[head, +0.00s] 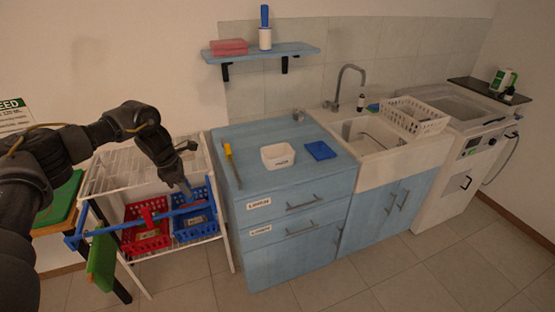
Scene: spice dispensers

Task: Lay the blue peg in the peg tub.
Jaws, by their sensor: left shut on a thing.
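The peg tub appears to be the white open tub (278,161) with a small dark label, on the blue cabinet top. My left gripper (186,190) reaches down in front of the white wire rack, left of the cabinet and tub. It is shut on a small blue thing, apparently the blue peg (188,196), at the right part of a long blue bar. The fingers hide most of the peg, and I cannot tell whether it touches the bar. My right gripper is out of view.
The blue bar (108,228) crosses before the red basket (146,238) and blue basket (194,222). A green cloth (101,262) hangs by its left end. A yellow-handled tool (228,153) and blue cloth (320,150) flank the tub. The cabinet's front top is clear.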

